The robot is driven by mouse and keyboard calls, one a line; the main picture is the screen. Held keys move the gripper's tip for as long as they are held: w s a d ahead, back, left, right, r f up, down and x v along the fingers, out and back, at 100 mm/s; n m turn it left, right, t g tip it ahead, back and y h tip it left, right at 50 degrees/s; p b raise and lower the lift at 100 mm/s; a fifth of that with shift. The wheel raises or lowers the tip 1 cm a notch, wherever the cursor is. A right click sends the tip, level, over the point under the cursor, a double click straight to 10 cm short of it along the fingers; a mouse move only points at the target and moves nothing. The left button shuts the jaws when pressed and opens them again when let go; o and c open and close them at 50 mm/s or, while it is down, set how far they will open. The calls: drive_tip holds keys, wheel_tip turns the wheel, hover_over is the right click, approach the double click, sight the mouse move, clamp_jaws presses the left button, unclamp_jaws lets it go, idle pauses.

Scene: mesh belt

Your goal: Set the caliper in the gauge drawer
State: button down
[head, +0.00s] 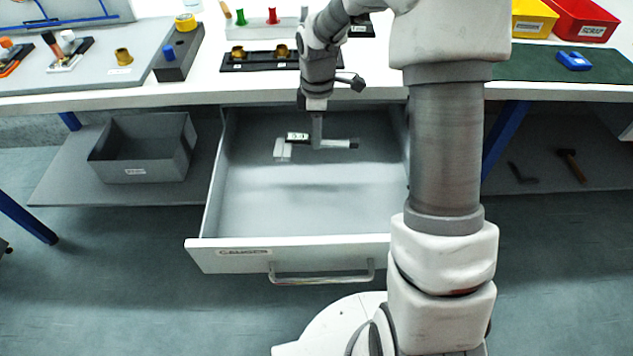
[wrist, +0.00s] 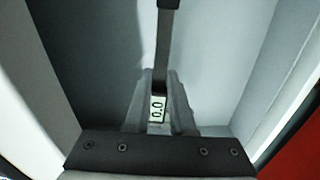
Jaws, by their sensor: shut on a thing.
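The caliper (head: 340,144), with a dark body, a pale jaw and a small display, lies across my gripper (head: 316,143) inside the open gauge drawer (head: 290,243). My gripper points down and is shut on it. In the wrist view the caliper's display (wrist: 158,108) reads 0.0 and its beam (wrist: 167,50) runs toward the top of the picture. My gripper (wrist: 160,100) shows there on both sides of the display. The drawer floor around the caliper is bare. I cannot tell whether the caliper touches the floor. My fingers hide part of its middle.
The workbench (head: 170,92) edge runs behind and above the drawer. A grey bin (head: 145,172) stands on the lower shelf at left. A black holder (head: 260,66) with brass pieces is on the bench. A hammer (head: 571,165) lies on the lower shelf at right.

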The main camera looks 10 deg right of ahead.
sight(317, 175)
drive_tip(key=shift+w+f+n+b, duration=0.2)
drive_tip(key=shift+f+n+b, duration=0.2)
drive_tip(key=shift+f, duration=0.7)
wheel_tip(317, 175, down, 9)
drive_tip(key=b, duration=0.3)
drive_tip(key=shift+f, duration=0.15)
drive_tip(key=shift+f, duration=0.1)
drive_tip(key=c, duration=0.8)
unclamp_jaws()
drive_tip(key=shift+o, duration=0.2)
